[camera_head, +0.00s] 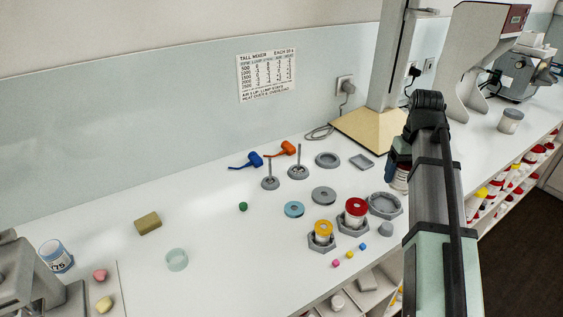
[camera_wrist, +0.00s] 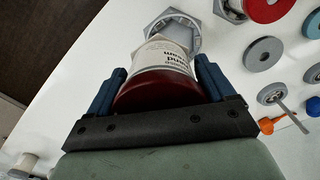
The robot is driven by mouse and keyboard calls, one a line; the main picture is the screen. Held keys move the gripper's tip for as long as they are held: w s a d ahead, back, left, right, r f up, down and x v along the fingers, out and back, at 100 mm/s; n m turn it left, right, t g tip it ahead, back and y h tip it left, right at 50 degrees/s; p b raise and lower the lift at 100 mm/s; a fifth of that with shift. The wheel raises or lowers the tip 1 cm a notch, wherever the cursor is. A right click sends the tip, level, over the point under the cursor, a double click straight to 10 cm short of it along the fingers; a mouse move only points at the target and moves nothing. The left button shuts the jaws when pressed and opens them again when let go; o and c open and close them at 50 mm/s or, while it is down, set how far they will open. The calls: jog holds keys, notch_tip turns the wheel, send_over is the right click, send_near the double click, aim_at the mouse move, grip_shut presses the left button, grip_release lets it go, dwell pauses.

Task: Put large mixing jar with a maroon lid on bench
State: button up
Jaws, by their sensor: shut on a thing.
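My gripper (camera_head: 398,163) points down over the right part of the bench (camera_head: 215,225), its blue fingers closed on a large white jar (camera_head: 400,178). In the wrist view the jar's maroon lid (camera_wrist: 150,92) sits between the two fingers, with the printed label (camera_wrist: 168,62) beyond it. In the head view my arm hides most of the lid. The jar's base is close to an empty grey hexagonal holder (camera_head: 385,206). I cannot tell whether the base touches the bench.
A red-lidded jar (camera_head: 355,213) and a yellow-lidded jar (camera_head: 322,232) stand in hexagonal holders to the left. Small coloured pieces lie in front of them. The bench's middle left is mostly clear.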

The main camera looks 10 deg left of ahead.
jog(key=s+a+n, duration=0.3)
jog(key=s+a, duration=0.1)
jog(key=a, duration=1)
jog(key=s+a+n, duration=0.3)
jog(key=s+a, duration=0.1)
jog(key=a, duration=1.1)
jog(key=s+a+n, duration=0.4)
jog(key=s+a, duration=1.2)
jog(key=s, duration=0.2)
jog(key=shift+s+f+n, duration=0.4)
jog(key=shift+f+n, duration=0.05)
jog(key=shift+f, duration=1.05)
jog(key=shift+s+f+n, duration=0.4)
jog(key=shift+f+n, duration=0.1)
jog(key=shift+f, duration=0.95)
jog(key=shift+s+f+n, duration=0.4)
jog(key=shift+f+n, duration=0.05)
jog(key=shift+f, duration=1.05)
jog(key=shift+f, duration=0.15)
jog(key=o, duration=1)
